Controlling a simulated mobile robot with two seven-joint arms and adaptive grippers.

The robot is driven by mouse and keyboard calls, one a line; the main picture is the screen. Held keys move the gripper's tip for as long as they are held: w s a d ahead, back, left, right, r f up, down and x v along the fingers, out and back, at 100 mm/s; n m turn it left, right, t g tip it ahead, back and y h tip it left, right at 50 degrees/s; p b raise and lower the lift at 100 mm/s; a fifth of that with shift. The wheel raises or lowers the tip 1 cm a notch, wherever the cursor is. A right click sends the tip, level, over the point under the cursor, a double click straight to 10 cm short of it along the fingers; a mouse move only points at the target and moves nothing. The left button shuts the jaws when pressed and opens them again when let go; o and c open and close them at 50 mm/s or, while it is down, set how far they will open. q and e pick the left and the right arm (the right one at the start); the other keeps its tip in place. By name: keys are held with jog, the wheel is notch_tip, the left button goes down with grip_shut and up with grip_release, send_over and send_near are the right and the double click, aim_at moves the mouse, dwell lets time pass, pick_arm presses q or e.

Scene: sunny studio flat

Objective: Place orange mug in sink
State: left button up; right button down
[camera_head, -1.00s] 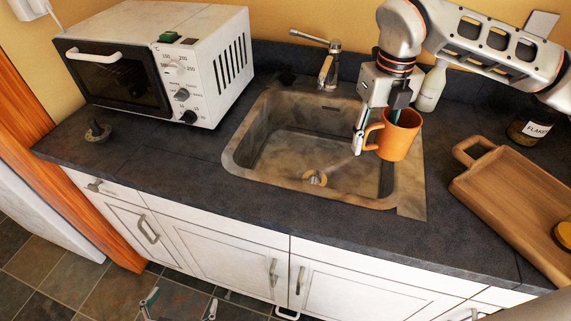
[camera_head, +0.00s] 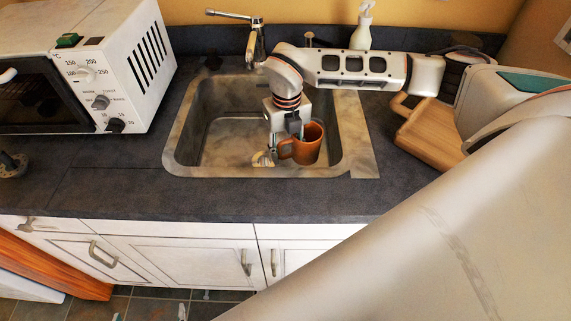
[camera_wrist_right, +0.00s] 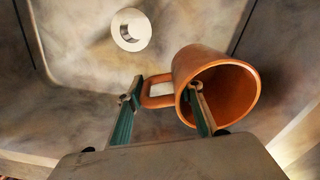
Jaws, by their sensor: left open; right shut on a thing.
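The orange mug (camera_head: 307,147) is inside the sink (camera_head: 225,130), towards its front right. My right gripper (camera_head: 281,152) reaches down into the basin and is shut on the mug at its handle side. In the right wrist view, the fingers (camera_wrist_right: 163,95) are on either side of the handle, one of them at the mug's (camera_wrist_right: 188,68) open mouth. The mug's mouth faces the wrist camera. I cannot tell whether its base touches the sink floor. Only the fingertips of my left gripper (camera_head: 150,314) show, apart and empty, low in front of the cabinets.
The faucet (camera_head: 253,45) stands behind the sink. A white toaster oven (camera_head: 95,65) is on the left of the counter. A wooden board (camera_head: 430,125) lies to the right, and a white bottle (camera_head: 362,30) stands behind my right arm. The front counter strip is clear.

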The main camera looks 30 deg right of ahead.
aim_at(286, 140)
jog(key=shift+f, duration=3.1)
jog(key=shift+f, duration=0.1)
jog(key=c, duration=1.4)
grip_release()
jog(key=shift+o, duration=0.2)
notch_tip(286, 140, up, 12)
jog(key=shift+r, duration=0.1)
jog(key=shift+w, duration=0.1)
